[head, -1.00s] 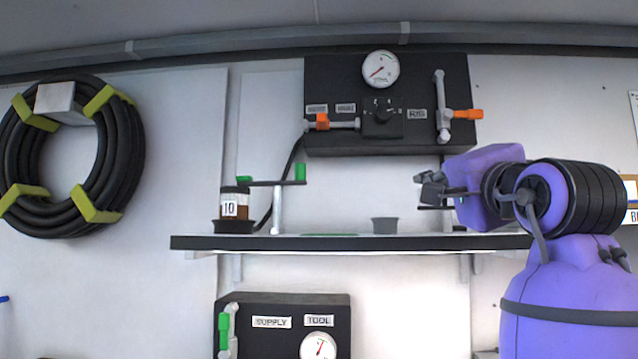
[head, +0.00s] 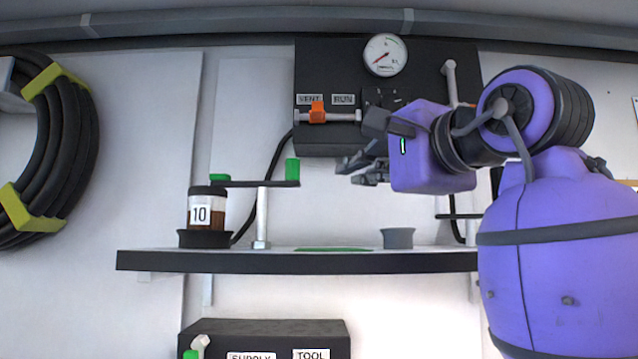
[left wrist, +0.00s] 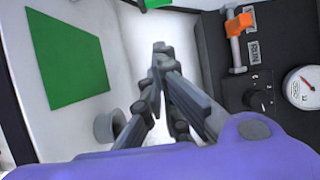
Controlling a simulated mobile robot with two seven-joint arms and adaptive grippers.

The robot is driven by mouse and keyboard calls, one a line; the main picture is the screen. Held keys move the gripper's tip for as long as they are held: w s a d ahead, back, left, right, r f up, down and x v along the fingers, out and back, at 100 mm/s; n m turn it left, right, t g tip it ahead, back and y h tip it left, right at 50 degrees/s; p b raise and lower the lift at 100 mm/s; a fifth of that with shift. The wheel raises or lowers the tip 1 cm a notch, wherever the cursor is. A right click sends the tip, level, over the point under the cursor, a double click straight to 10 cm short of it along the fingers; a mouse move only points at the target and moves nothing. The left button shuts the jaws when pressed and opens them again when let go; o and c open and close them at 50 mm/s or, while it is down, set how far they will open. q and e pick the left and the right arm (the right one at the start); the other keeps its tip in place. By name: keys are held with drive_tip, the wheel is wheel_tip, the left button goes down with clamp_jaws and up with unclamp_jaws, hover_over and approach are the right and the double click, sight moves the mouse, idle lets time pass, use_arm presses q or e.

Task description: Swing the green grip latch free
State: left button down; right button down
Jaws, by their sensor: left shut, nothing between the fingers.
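The latch is a dark bar (head: 255,184) on a pale upright post (head: 262,218) standing on the shelf. It has an upright green grip (head: 292,171) at its right end and a small green tab at its left end, over the lid of a brown jar (head: 200,210) marked 10. The jar sits in a dark holder. My left gripper (head: 356,171) is shut and empty, to the right of the green grip and apart from it. In the left wrist view the closed fingers (left wrist: 160,52) point up towards a green piece (left wrist: 156,3) cut by the top edge.
The shelf (head: 290,262) carries a flat green patch (head: 333,249) and an empty grey cup (head: 398,238). Behind it hangs a black panel (head: 310,136) with a gauge (head: 385,55) and an orange-handled valve (head: 317,112). A coiled hose (head: 70,140) hangs at left.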

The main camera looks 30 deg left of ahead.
use_arm(q)
drive_tip(key=shift+d, duration=0.1)
drive_tip(key=w+a+p, duration=0.1)
drive_tip(key=a, duration=0.7)
drive_tip(key=shift+w, duration=0.35)
idle(0.3)
drive_tip(key=shift+s, duration=0.15)
